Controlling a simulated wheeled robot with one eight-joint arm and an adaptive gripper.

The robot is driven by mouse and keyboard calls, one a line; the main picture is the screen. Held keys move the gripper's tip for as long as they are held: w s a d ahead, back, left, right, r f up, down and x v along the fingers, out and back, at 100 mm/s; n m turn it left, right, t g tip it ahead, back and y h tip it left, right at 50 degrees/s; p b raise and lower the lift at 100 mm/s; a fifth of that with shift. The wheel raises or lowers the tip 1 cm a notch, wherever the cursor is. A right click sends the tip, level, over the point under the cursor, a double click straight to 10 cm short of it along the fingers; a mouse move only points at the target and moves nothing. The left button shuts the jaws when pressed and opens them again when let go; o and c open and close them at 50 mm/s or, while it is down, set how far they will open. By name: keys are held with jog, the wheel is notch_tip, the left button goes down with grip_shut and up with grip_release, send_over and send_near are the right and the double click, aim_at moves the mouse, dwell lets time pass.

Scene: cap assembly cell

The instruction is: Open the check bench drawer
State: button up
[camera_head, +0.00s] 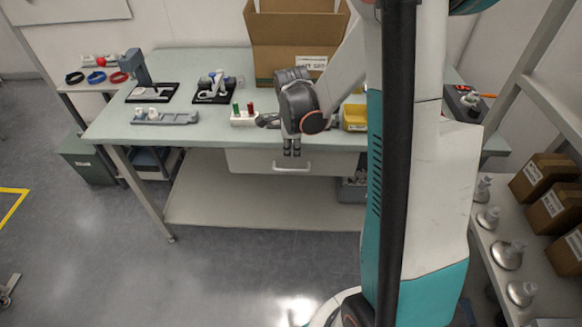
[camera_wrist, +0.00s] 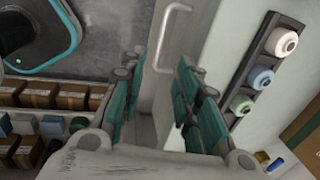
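The check bench (camera_head: 215,140) has a pale drawer (camera_head: 245,161) under its top at the front. The drawer looks shut, its front close under the bench edge. Its light bar handle (camera_head: 305,167) shows below my gripper (camera_head: 292,148), which points down in front of the bench edge. In the wrist view, the handle (camera_wrist: 174,38) stands on the drawer front just beyond the fingertips. My gripper (camera_wrist: 160,75) is open, its teal-padded fingers apart with nothing held between them. I cannot tell whether the handle's near end lies between the tips.
On the bench stand a cardboard box (camera_head: 290,45), a grey holder with pale parts (camera_head: 165,117), black trays (camera_head: 152,92) and a yellow bin (camera_head: 355,117). A shelf with boxes and metal parts (camera_head: 507,255) is at right. Floor in front of the bench is clear.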

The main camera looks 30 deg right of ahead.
aim_at(292, 170)
jog(key=f+b, duration=0.1)
jog(key=f, duration=0.3)
jog(key=w+f+b, duration=0.1)
jog(key=f+b, duration=0.1)
jog(key=f, duration=0.1)
jog(key=w+d+f+b, duration=0.1)
jog(key=f, duration=0.3)
jog(key=shift+d+f, duration=0.1)
jog(key=shift+f, duration=0.2)
jog(key=shift+c, duration=0.6)
grip_shut()
